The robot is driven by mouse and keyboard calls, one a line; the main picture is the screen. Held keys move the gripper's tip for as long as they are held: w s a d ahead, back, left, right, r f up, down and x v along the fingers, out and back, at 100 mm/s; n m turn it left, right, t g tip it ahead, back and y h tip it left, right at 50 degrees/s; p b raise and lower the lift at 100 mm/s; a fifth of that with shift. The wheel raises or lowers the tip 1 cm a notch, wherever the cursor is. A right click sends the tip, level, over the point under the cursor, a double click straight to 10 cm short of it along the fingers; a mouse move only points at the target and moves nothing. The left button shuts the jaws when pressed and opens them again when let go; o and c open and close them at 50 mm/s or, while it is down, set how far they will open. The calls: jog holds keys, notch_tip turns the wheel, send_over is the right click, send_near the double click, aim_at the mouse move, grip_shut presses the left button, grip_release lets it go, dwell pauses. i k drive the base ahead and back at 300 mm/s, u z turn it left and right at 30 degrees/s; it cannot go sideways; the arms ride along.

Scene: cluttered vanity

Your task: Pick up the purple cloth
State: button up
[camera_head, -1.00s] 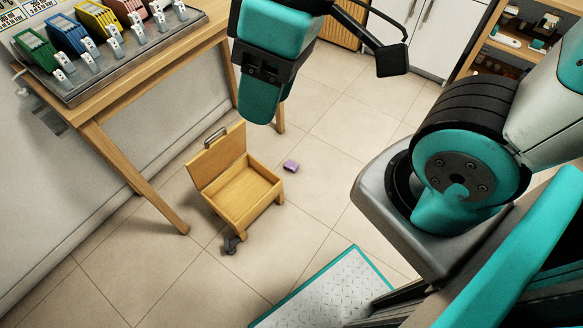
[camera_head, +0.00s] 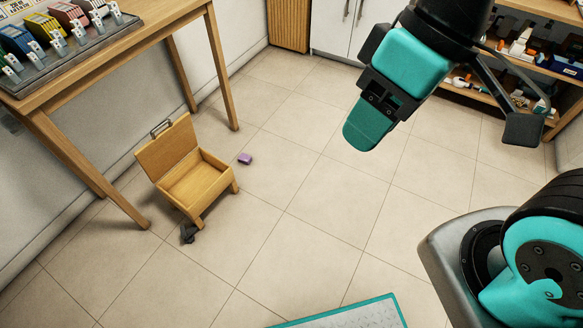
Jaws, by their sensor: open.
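A small purple cloth (camera_head: 245,158) lies folded on the tiled floor, just to the right of an open wooden box. My gripper (camera_head: 370,135) hangs in the air at the upper right of the picture, pointing down and apart from the cloth. It is open, and no object shows in it. The gap between its fingers is hard to see from this angle.
The wooden box (camera_head: 197,188) stands on the floor with its lid up, and a dark object (camera_head: 189,232) lies at its front. Shelves (camera_head: 490,95) stand at the back right. The middle floor is clear.

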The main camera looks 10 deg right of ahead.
aim_at(243, 158)
jog(key=z, duration=0.7)
jog(key=i, duration=1.4)
jog(key=u, duration=0.45)
jog(key=i, duration=0.55)
jog(key=u, duration=1.25)
jog(key=i, duration=0.5)
jog(key=u, duration=0.5)
